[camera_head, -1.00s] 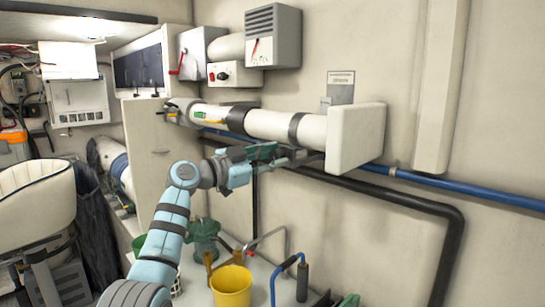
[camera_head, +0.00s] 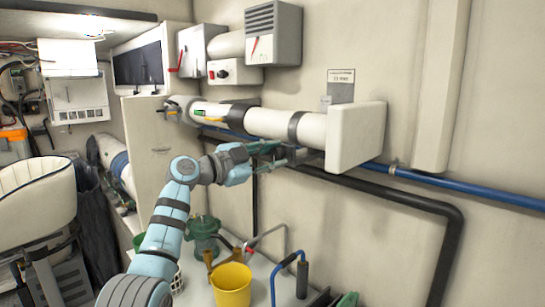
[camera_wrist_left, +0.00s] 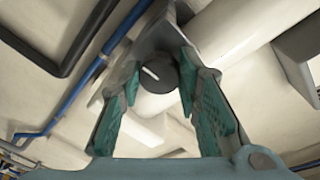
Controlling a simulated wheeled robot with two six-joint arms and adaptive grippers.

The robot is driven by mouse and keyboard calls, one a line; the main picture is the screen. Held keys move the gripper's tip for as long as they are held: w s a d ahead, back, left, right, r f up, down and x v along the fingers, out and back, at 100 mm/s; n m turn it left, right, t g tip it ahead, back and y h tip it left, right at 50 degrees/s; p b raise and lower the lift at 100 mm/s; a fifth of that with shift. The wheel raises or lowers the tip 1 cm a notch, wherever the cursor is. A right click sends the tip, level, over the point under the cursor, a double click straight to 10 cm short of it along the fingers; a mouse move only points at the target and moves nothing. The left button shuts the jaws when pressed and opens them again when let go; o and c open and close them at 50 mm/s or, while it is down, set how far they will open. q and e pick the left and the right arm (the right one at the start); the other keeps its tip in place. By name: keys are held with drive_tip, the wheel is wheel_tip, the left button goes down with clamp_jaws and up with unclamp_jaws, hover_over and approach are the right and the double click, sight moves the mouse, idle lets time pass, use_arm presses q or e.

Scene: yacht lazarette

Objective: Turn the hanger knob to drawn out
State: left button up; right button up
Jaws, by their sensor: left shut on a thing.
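The hanger knob (camera_wrist_left: 157,77) is a dark round knob with a white pointer line, on a grey bracket under the white tube. In the left wrist view it sits between the green finger pads of my left gripper (camera_wrist_left: 160,68), which is shut on it. The pointer line is slanted, running from upper left to lower right. In the head view my left gripper (camera_head: 280,155) reaches in below the white tube (camera_head: 270,124), and the knob is hidden there. My right gripper is not in view.
A white end block (camera_head: 355,137) stands right of the gripper. A blue pipe (camera_head: 450,184) and a black pipe (camera_head: 400,200) run along the wall close by. A yellow bucket (camera_head: 231,287) and a blue-handled tool (camera_head: 288,262) are below.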

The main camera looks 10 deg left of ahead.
use_arm(q)
drive_tip(key=o, duration=1.1)
drive_tip(key=shift+f, duration=0.2)
drive_tip(key=shift+o, duration=0.2)
drive_tip(key=shift+r, duration=0.1)
drive_tip(key=shift+s, duration=0.1)
